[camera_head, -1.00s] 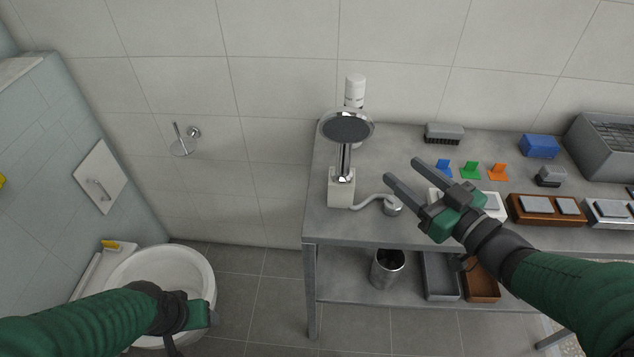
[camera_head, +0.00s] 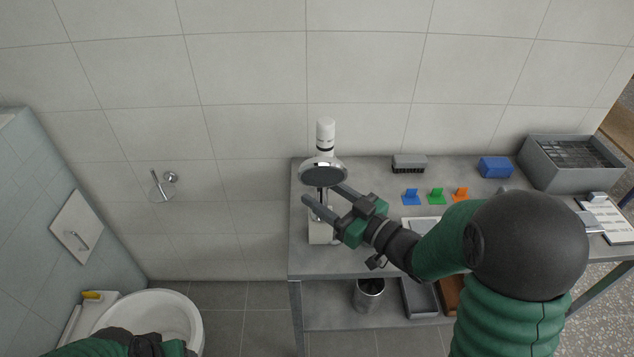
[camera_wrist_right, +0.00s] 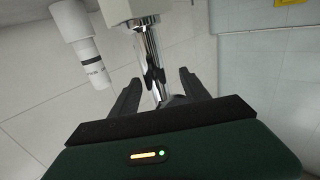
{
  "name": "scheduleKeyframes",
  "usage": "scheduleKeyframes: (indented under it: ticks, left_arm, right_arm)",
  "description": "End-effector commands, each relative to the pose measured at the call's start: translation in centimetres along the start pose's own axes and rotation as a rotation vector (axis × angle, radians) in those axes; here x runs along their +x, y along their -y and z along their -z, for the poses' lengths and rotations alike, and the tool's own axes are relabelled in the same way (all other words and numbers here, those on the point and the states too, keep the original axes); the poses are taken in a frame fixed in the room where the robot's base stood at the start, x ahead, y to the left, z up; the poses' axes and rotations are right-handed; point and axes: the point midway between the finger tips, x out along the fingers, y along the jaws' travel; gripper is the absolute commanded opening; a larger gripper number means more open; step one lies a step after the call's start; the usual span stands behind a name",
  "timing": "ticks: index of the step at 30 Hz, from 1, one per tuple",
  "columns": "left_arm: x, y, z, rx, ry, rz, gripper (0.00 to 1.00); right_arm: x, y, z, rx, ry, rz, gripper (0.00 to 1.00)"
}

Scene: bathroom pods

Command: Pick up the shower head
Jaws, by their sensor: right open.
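The shower head (camera_head: 323,171) has a round grey face with a chrome rim. It stands upright in a white holder block (camera_head: 318,236) at the left end of the grey table. My right gripper (camera_head: 322,196) is open, its two dark fingers pointing left at the height of the chrome handle. In the right wrist view the chrome handle (camera_wrist_right: 150,55) runs between the open fingers (camera_wrist_right: 158,88); contact cannot be told. My left gripper (camera_head: 160,345) shows only in part at the bottom left, over the toilet, and its fingers are hidden.
A white bottle (camera_head: 325,133) stands behind the shower head. A dark brush (camera_head: 408,163), small coloured tabs (camera_head: 436,195), a blue block (camera_head: 495,167) and a grey crate (camera_head: 570,165) are to the right. A metal bin (camera_head: 369,294) stands on the lower shelf. A toilet (camera_head: 150,310) is at left.

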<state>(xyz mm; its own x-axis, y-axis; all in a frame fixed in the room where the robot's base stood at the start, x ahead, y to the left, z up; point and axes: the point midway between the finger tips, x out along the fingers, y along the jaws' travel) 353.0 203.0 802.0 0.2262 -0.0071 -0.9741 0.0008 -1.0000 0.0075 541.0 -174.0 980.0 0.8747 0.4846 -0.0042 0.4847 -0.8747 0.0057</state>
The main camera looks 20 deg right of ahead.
Motion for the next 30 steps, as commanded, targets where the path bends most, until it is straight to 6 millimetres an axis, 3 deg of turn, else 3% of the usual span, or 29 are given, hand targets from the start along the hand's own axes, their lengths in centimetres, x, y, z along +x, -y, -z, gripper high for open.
scheduleKeyframes:
  ticks: [7, 15, 27, 30]
  left_arm:
    - [0.6, 0.0, -0.1, 0.001, -0.001, 0.000, 0.65]
    - [0.6, 0.0, -0.1, 0.001, -0.001, 0.000, 0.65]
    - [0.6, 0.0, -0.1, 0.001, -0.001, 0.000, 0.65]
    - [0.6, 0.0, -0.1, 0.001, -0.001, 0.000, 0.65]
  right_arm:
    - [4.2, 0.2, -0.8, -0.001, 0.000, 0.002, 0.54]
    - [4.9, 0.2, -0.7, 0.000, 0.001, 0.000, 0.54]
    - [4.8, 0.1, -0.7, 0.001, 0.002, -0.002, 0.02]
    - [4.8, 0.1, -0.8, 0.001, 0.002, -0.002, 0.00]
